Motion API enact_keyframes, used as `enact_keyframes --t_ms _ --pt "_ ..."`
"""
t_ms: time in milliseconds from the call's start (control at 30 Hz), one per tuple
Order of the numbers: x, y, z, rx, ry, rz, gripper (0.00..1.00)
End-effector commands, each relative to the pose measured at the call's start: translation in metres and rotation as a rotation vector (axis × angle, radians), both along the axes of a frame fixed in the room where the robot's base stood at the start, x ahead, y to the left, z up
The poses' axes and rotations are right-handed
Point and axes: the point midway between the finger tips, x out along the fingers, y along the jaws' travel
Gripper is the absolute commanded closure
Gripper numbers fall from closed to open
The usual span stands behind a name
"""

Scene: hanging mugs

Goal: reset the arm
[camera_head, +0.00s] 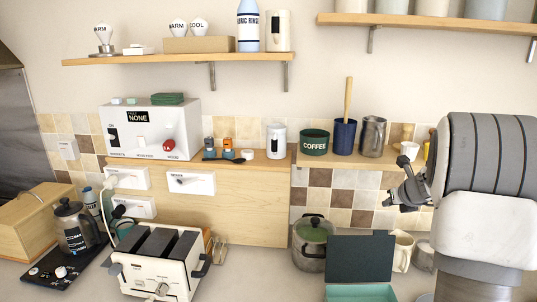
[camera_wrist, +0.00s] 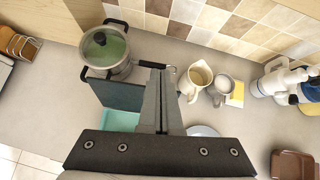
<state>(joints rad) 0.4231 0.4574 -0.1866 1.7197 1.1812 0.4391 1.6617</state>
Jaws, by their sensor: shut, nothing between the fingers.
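My gripper (camera_head: 394,196) is at the right in the head view, in front of the tiled wall and above the counter. It also shows in the wrist view (camera_wrist: 158,70), where its two fingers are together with nothing between them. My arm covers much of the right side of the head view. In the wrist view, a cream jug (camera_wrist: 197,77) and a smaller light mug (camera_wrist: 223,82) stand on the counter, to the right of the fingers. The jug shows in the head view (camera_head: 403,252) below my gripper.
A green-lidded pot (camera_head: 313,240) and a dark open-lidded teal box (camera_head: 360,260) stand below and left of my gripper. A cream toaster (camera_head: 160,268) is further left. A wall ledge holds a green coffee tin (camera_head: 314,143) and a blue utensil cup (camera_head: 344,138). Bare counter (camera_wrist: 50,110) shows at left.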

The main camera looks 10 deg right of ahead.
Motion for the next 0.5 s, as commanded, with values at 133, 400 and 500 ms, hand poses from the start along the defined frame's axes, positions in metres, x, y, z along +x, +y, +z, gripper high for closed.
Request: enact_keyframes --t_ms 133,400,500 --pt "-0.015 0.056 0.025 -0.165 0.012 0.258 1.0" --pt "-0.086 0.172 0.057 -0.613 0.037 0.897 1.0" --pt "-0.121 0.207 0.06 -0.79 0.038 1.129 1.0"
